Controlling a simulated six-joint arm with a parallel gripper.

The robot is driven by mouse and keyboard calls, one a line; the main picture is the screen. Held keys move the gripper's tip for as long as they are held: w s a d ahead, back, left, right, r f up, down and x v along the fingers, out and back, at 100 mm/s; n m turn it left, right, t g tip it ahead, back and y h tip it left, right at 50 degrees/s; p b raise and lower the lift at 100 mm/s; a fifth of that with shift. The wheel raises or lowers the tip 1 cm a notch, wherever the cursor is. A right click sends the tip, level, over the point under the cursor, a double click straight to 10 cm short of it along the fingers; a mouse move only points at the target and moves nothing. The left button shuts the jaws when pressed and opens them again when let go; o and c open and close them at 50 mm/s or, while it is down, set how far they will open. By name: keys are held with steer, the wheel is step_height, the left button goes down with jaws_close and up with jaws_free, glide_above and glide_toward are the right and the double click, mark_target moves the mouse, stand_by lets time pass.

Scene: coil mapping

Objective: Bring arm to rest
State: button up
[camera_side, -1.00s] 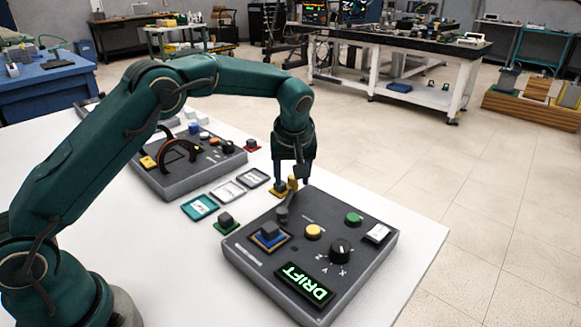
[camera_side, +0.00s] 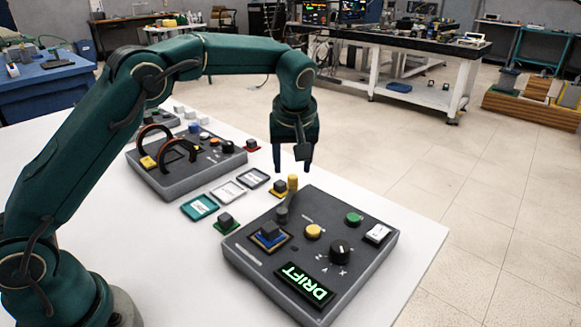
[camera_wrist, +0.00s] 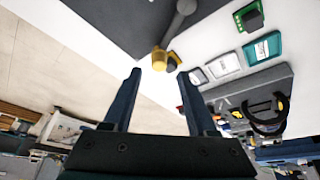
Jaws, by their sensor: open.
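My gripper (camera_side: 292,165) hangs above the white table, fingers down, behind the near console. It is open and empty; in the wrist view its two fingers (camera_wrist: 160,95) stand apart with nothing between them. The near console (camera_side: 350,268) is a dark panel with a lit DRIFT display (camera_side: 305,285), a black dial (camera_side: 340,250), and yellow (camera_side: 313,231) and green (camera_side: 354,218) buttons. A yellow cylinder (camera_side: 292,183) stands upright by its far corner, just below my gripper and apart from it. It also shows in the wrist view (camera_wrist: 159,59).
A second console (camera_side: 180,183) with dark arched coils stands at the back left. Teal (camera_side: 200,208), white (camera_side: 227,191) and dark-framed (camera_side: 253,178) cards lie between the consoles, near a dark block on a green pad (camera_side: 226,221). The white table (camera_side: 425,225) is clear at right.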

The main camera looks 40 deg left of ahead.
steer(key=s+r+m+t+h, duration=0.1)
steer(key=s+r+t, duration=0.2)
steer(key=s+r, duration=0.9)
steer(key=s+d+f+m+h, duration=0.1)
steer(key=s+f+m, duration=0.2)
steer(key=s, duration=0.4)
steer(key=s+d+f+m+h, duration=0.1)
steer(key=s+f+m, duration=0.2)
steer(key=s+m, duration=0.2)
steer(key=shift+s+d+f+g, duration=0.3)
steer(key=shift+s+f, duration=0.05)
steer(key=shift+s, duration=0.6)
